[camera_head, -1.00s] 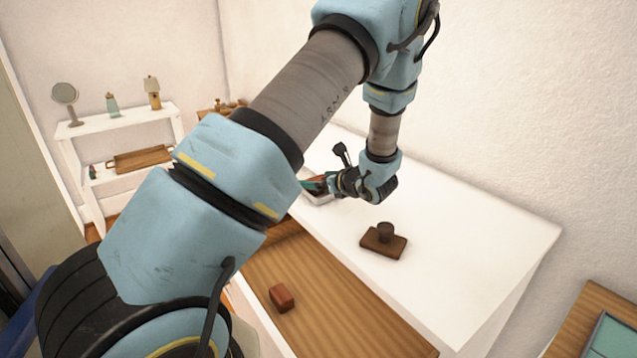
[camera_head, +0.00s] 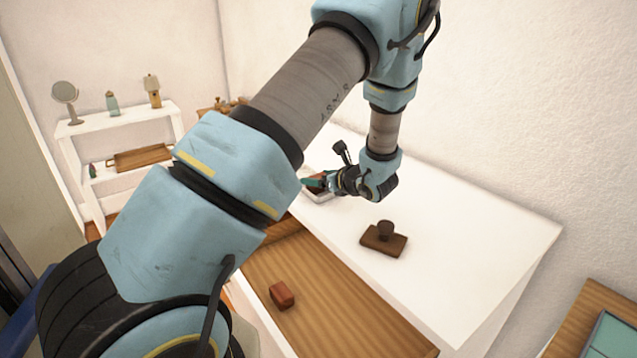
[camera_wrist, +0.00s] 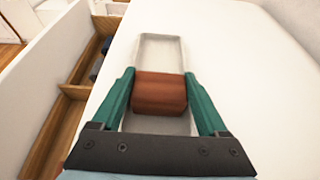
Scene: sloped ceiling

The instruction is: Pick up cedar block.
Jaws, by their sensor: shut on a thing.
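A reddish-brown wooden block (camera_wrist: 160,93), which I take for the cedar block, sits between the two green fingers of my gripper (camera_wrist: 159,88) in the wrist view. Both fingers touch its sides. Below it is a pale shallow tray (camera_wrist: 161,47) on the white top. Whether the block still touches the tray is hard to tell. In the head view my gripper (camera_head: 316,183) is over the tray (camera_head: 322,197), and the block is mostly hidden. A second reddish-brown block (camera_head: 282,296) lies in the open wooden drawer.
A dark brown stamp-like piece with a knob (camera_head: 384,238) stands on the white top (camera_head: 450,240). The open drawer (camera_head: 330,290) lies in front. A white shelf (camera_head: 120,118) with small items is at the back left. Much of the white top is clear.

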